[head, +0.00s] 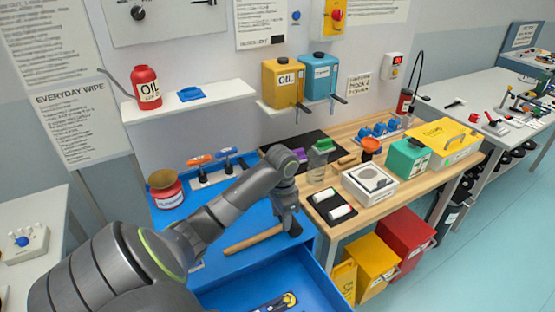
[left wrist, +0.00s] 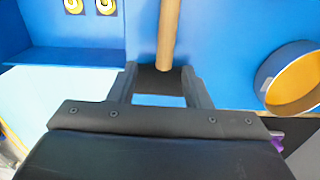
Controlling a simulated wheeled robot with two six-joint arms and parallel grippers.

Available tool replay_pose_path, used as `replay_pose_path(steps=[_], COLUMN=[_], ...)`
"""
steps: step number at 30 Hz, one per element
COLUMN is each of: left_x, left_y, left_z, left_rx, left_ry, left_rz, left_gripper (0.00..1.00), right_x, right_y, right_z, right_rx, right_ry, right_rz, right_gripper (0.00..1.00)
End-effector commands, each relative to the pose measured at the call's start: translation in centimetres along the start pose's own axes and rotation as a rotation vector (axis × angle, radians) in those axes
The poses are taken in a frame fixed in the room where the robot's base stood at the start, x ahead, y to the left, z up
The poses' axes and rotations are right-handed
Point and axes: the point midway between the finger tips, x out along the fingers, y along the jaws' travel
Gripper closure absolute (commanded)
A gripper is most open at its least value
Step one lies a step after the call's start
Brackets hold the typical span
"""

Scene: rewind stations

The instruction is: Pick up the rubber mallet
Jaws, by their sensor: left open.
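The rubber mallet lies on the blue bench top with its wooden handle (head: 253,240) pointing down-left in the head view. Its dark head is mostly hidden by my left gripper (head: 292,225). In the left wrist view the handle (left wrist: 169,35) runs from the top edge down to the dark mallet head (left wrist: 155,80). That head sits between the two fingers of my left gripper (left wrist: 157,88), which is open. I cannot tell whether the fingers touch it. My right gripper is not in view.
An open blue drawer (head: 325,285) holds a tool with yellow parts. A red container with a brass bowl (head: 165,190) and orange and blue-handled tools stand behind my left arm. On the wooden bench to the right is a black tray (head: 318,201) with white rolls.

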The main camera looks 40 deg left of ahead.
Motion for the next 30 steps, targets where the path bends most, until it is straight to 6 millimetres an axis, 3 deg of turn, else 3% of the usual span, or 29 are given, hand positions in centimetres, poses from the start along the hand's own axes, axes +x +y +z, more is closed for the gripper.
replay_pose_path(steps=[10, 19, 27, 30], left_x=[4.5, 5.0, 5.0, 5.0], left_y=[-0.6, -0.7, -0.7, -0.7], left_z=[0.8, 0.8, 0.8, 0.8], left_rx=[-0.002, 0.001, 0.001, 0.000], left_ry=[-0.004, -0.001, -0.001, -0.001], left_rz=[0.002, -0.001, -0.001, -0.001], left_gripper=[0.56, 0.56, 0.91, 1.00], right_x=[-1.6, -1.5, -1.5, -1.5], right_y=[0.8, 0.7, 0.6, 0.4], right_z=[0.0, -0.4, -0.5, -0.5], right_rx=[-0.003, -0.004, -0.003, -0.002], right_ry=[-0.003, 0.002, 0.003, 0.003], right_rz=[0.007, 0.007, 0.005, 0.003], right_gripper=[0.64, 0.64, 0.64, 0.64])
